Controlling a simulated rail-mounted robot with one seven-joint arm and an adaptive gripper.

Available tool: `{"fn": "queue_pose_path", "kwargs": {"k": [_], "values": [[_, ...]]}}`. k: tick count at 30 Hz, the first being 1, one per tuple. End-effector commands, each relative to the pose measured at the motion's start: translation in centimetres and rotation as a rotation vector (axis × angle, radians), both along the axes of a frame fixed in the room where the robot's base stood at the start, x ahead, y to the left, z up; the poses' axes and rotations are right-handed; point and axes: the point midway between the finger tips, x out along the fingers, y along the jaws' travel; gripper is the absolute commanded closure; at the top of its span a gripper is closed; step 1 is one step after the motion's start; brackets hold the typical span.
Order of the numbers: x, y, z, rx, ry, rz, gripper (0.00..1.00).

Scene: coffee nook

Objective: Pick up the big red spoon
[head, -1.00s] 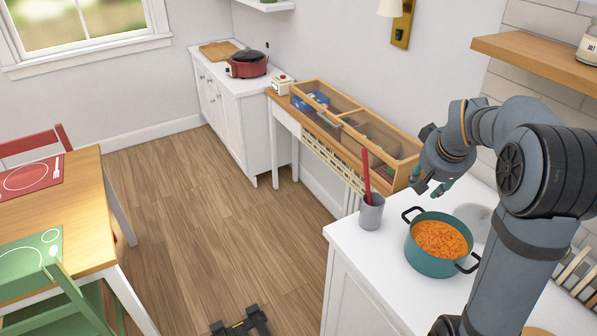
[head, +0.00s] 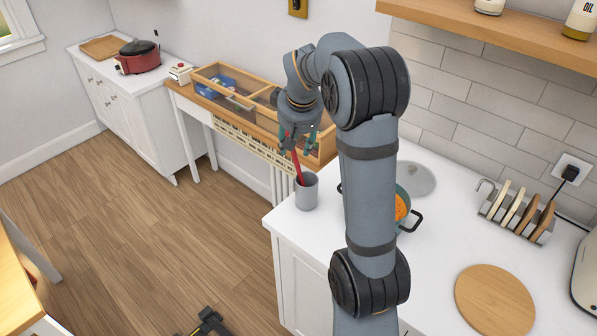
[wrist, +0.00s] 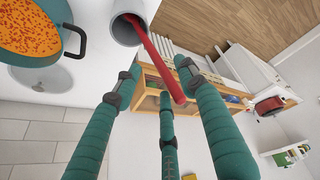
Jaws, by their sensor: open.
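The big red spoon (head: 299,170) stands tilted in a grey cup (head: 306,192) near the front left corner of the white counter. Its lower end is hidden in the cup. My gripper (head: 301,143) is open just above the cup, with the spoon's upper part close to its fingers. In the wrist view the red handle (wrist: 163,66) rises from the cup (wrist: 125,32) and runs between the spread teal fingers of the gripper (wrist: 153,77). I cannot tell whether any finger touches it.
A teal pot (wrist: 82,38) of orange food stands beside the cup, partly behind my arm in the head view. A glass lid (head: 410,180) lies behind it. A wooden divided box (head: 262,97) is beyond the gripper. A round board (head: 495,300) lies at right.

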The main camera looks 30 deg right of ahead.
Motion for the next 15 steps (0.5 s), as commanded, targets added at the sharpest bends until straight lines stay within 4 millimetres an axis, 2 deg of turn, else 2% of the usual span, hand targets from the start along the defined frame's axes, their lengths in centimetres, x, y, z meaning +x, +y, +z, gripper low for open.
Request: {"fn": "queue_pose_path", "kwargs": {"k": [9, 15], "values": [[1.6, -0.6, -3.9, 0.001, 0.003, 0.0, 0.59], [1.8, -0.7, -4.2, 0.002, 0.0, -0.001, 0.59]]}}
